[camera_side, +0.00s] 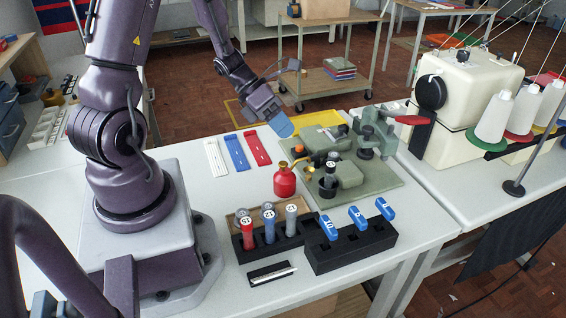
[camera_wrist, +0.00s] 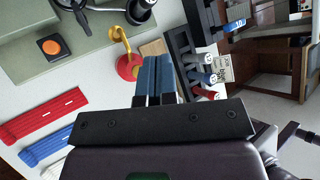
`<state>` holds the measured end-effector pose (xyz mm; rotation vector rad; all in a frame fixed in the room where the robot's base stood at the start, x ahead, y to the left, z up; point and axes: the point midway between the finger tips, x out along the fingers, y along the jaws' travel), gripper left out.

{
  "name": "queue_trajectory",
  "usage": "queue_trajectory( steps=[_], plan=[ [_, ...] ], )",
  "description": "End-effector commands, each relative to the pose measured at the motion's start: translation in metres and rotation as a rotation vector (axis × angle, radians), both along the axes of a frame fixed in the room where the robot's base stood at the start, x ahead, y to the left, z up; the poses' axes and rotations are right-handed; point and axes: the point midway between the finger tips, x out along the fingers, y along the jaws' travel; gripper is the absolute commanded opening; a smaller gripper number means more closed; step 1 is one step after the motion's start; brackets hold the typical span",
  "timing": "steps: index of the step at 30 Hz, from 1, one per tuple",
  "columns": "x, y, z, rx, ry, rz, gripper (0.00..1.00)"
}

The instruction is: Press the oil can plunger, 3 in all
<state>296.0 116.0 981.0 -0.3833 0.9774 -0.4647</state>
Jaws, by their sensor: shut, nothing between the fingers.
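The red oil can (camera_side: 285,182) stands upright on the white table at the left edge of the green mat, with a brass-yellow top and spout. In the wrist view the oil can (camera_wrist: 128,66) appears just left of my fingertips, its yellow spout pointing up in the picture. My gripper (camera_side: 281,125) has blue fingers that are shut together and empty. In the side view it is in the air above and behind the can, apart from it. The fingers (camera_wrist: 157,62) also show shut in the wrist view. The plunger's position is too small to tell.
A green mat (camera_side: 385,192) carries machine parts and dark-topped pieces to the right of the can. A black rack (camera_side: 245,251) of labelled tubes and a black block (camera_side: 350,254) with blue-handled tools stand in front. White, blue and red strips (camera_side: 257,147) lie behind.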

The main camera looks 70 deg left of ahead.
Motion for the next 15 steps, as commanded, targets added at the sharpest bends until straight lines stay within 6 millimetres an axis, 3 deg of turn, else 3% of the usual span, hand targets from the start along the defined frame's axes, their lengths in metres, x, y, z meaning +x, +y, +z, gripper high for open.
queue_trajectory(
  steps=[7,15],
  plan=[
    [0.001,0.000,0.034,0.003,-0.005,-0.001,0.00],
    [0.000,0.000,0.037,0.000,0.000,0.000,0.00]
  ],
)
